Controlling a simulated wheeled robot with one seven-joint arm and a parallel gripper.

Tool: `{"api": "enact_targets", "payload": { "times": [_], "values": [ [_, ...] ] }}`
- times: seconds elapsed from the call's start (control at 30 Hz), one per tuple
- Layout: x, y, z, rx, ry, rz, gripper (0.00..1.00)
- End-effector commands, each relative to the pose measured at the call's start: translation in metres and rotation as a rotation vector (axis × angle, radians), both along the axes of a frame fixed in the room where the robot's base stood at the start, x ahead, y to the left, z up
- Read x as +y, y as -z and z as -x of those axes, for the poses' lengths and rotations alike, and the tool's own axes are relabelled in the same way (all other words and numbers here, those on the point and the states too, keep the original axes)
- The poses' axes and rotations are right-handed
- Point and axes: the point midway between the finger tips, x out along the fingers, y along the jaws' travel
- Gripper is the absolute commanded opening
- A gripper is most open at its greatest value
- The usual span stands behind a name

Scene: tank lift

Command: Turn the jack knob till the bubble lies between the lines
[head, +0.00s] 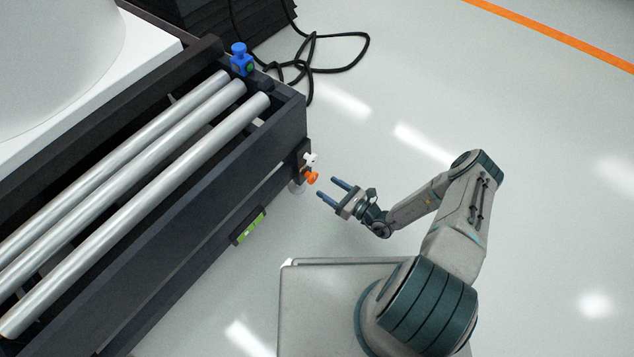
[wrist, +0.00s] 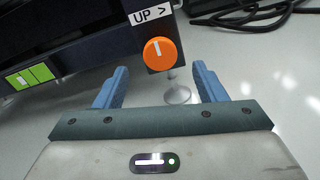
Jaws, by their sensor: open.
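The orange jack knob (head: 312,178) sits at the near corner of the dark roller frame. In the wrist view the knob (wrist: 160,53) faces me, its white mark pointing about straight up, under a label (wrist: 150,15) reading "UP >". My gripper (head: 327,187) is open and empty, just right of the knob and apart from it. In the wrist view the knob appears between the two blue fingers, beyond their tips. The green level (head: 247,228) is on the frame's side, left of the knob. It also shows in the wrist view (wrist: 30,76), but the bubble is too small to place against the lines.
A metal foot (wrist: 177,95) stands on the floor below the knob. A blue fitting (head: 241,60) sits on the frame's far corner. Steel rollers (head: 190,165) run along the frame. Black cable (head: 340,68) lies behind.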

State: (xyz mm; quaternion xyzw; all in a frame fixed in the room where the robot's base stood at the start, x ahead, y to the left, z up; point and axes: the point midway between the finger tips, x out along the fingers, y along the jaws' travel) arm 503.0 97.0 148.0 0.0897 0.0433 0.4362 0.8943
Motion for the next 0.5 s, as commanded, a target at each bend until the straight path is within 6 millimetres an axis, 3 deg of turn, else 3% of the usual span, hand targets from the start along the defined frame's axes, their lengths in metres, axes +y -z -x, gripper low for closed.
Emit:
{"api": "enact_targets", "payload": {
  "times": [0.2, 0.5],
  "values": [
    [0.031, 0.002, -0.025, -0.002, -0.002, 0.001, 0.64],
    [0.047, 0.0, -0.036, 0.0, 0.0, 0.0, 0.64]
  ]
}}
